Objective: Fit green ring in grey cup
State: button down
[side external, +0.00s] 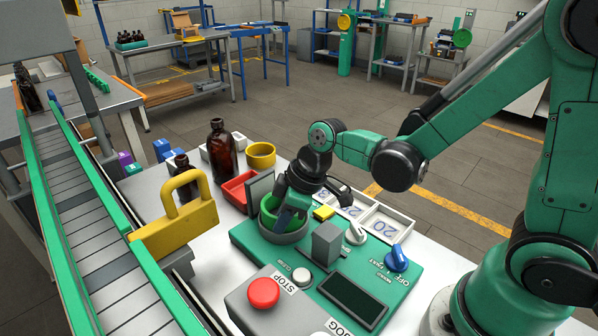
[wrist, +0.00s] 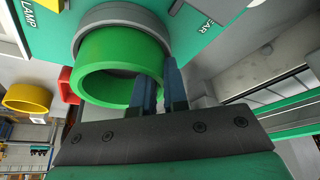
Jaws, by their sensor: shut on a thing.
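The green ring (side external: 266,204) is at the grey cup (side external: 285,238) on the green control panel. My gripper (side external: 290,210) comes down from the right and is shut on the ring's wall. In the wrist view the two blue fingers (wrist: 160,85) pinch one side of the green ring (wrist: 112,68). The grey cup (wrist: 100,18) shows behind the ring, and the ring stands out from the cup's rim on the near side. I cannot tell how deep the ring's lower end sits, as the cup wall and my fingers hide it.
A grey block (side external: 327,243), white knob (side external: 356,234) and blue knob (side external: 396,259) stand on the panel near the cup. A yellow ring (side external: 261,155), red bin (side external: 237,190) and brown bottle (side external: 221,147) lie behind. A yellow padlock-shaped piece (side external: 180,230) stands left.

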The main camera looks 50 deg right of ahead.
dwell(0.4)
jog(key=c, duration=0.8)
grip_release()
jog(key=shift+s+a, duration=0.1)
jog(key=shift+c, duration=1)
jog(key=shift+o, duration=0.7)
jog(key=shift+r, duration=3)
